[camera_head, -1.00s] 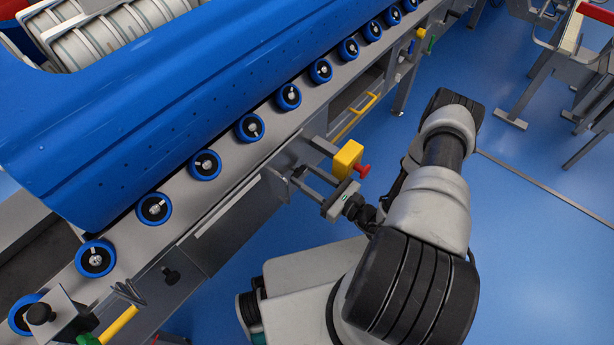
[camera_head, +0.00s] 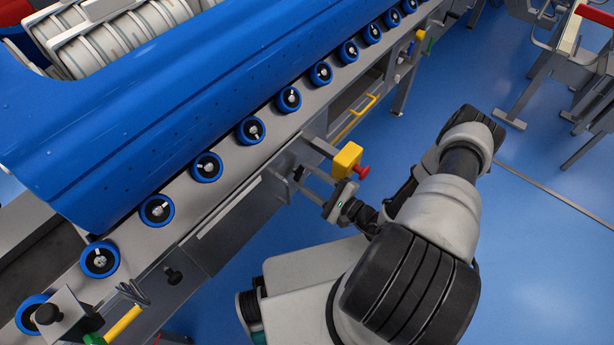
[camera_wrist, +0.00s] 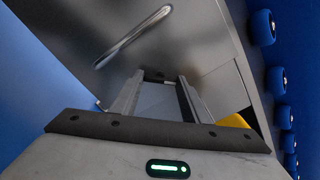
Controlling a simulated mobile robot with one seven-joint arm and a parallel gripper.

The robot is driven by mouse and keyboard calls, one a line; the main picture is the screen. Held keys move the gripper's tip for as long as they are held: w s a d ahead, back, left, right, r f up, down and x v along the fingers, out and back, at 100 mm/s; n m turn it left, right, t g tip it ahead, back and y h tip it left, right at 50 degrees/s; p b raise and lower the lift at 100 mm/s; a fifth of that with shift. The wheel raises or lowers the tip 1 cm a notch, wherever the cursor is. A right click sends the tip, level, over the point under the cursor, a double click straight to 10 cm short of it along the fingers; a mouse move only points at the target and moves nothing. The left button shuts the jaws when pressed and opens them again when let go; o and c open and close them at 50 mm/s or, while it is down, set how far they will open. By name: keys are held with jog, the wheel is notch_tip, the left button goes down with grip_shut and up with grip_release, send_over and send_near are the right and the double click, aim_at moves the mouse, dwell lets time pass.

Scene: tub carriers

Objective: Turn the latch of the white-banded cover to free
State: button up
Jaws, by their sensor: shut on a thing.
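My gripper (camera_head: 297,180) is at the front side of the grey machine, its fingers reaching toward the metal panel. In the wrist view my gripper (camera_wrist: 158,77) is shut on a small dark piece (camera_wrist: 153,75) at the panel, seemingly the latch. The fingers hide most of it, so its angle cannot be told. A grey cover panel (camera_wrist: 185,45) fills the area around the fingertips. In the head view a pale strip (camera_head: 226,208) runs along the machine's side, left of my gripper; I cannot tell if it is the cover's white band.
A yellow box with a red button (camera_head: 347,160) juts out close to my gripper. Blue rollers (camera_head: 249,130) line the machine's edge below a large blue tub (camera_head: 150,110). A bar handle (camera_wrist: 132,37) crosses the panel.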

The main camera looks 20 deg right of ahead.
jog(key=shift+n+p, duration=1.5)
jog(key=shift+n, duration=2.7)
jog(key=o, duration=1.1)
jog(key=shift+c, duration=0.2)
jog(key=shift+d, duration=0.1)
